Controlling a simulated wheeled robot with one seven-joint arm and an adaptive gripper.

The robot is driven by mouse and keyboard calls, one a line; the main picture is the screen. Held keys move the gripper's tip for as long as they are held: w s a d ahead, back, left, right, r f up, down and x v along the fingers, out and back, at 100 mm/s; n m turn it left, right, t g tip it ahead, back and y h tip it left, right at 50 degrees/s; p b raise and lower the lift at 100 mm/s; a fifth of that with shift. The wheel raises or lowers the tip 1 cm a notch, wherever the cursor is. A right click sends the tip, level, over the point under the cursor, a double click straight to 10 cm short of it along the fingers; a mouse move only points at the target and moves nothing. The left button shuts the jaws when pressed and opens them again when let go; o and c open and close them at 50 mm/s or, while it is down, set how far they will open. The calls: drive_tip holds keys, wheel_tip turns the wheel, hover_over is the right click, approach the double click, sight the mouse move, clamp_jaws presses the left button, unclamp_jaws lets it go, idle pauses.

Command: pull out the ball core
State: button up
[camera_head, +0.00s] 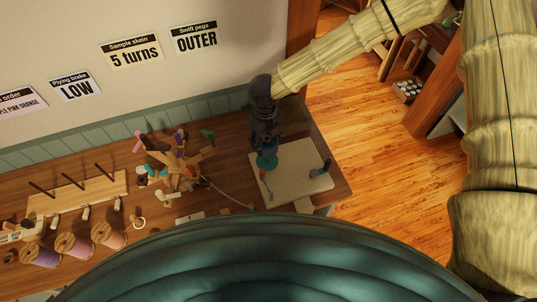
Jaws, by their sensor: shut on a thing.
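My gripper (266,146) points down over the pale board (296,184) at the right end of the workbench. It is shut on a small teal piece (266,162), which looks like the ball core. The piece is at the board's upper left part. My gripper hides its top, and I cannot tell whether it is still seated or lifted clear. A dark blue part with a reddish end (321,169) stands at the board's right side. A small blue and red post (267,187) stands at its left edge.
A wooden skein winder (181,165) with coloured pegs stands left of the board. A peg rack (78,193) and several yarn spools (108,235) lie farther left. Wall signs (134,52) hang behind. Open wooden floor (385,160) lies right of the bench.

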drive_tip(key=shift+r, duration=0.35)
drive_tip(key=shift+r+p, duration=0.45)
drive_tip(key=shift+r, duration=0.6)
drive_tip(key=shift+r, duration=0.1)
drive_tip(key=shift+r, duration=1.4)
